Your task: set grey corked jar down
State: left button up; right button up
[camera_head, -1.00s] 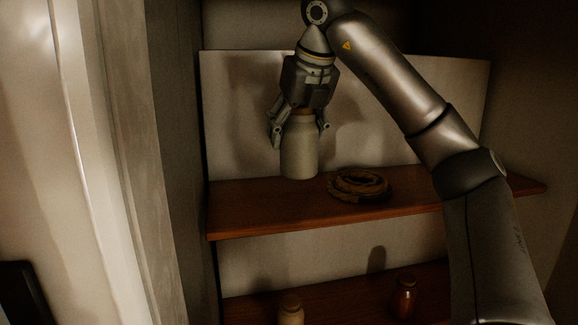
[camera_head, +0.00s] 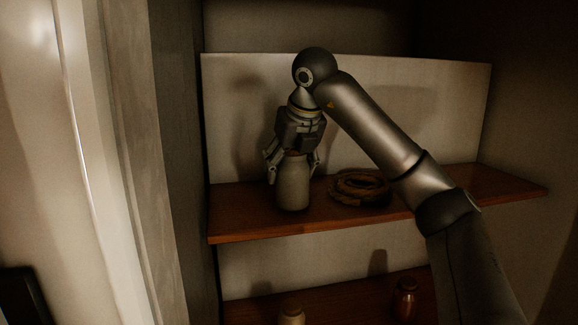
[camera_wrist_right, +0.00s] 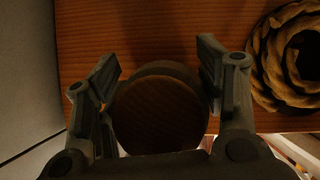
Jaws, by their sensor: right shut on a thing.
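The grey corked jar (camera_head: 293,186) is upright at the left part of the upper wooden shelf (camera_head: 240,222). Its base looks to be at or just above the board; I cannot tell for sure whether it touches. My right gripper (camera_head: 291,163) points down from above and is shut on the jar's upper part. In the right wrist view the round brown cork (camera_wrist_right: 160,112) shows between the two fingers of the right gripper (camera_wrist_right: 163,92). The jar's body is mostly hidden below the cork there. My left gripper is not in view.
A coiled rope (camera_head: 358,188) lies on the shelf just right of the jar, and it also shows in the right wrist view (camera_wrist_right: 290,55). A lower shelf (camera_head: 350,297) holds a pale jar (camera_head: 291,316) and a reddish-brown jar (camera_head: 405,298). A side wall stands at left.

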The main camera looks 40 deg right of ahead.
jog(key=shift+s+d+f, duration=0.1)
jog(key=shift+f, duration=0.25)
jog(key=o, duration=1.4)
jog(key=shift+f, duration=0.1)
jog(key=shift+o, duration=0.2)
jog(key=v, duration=1.2)
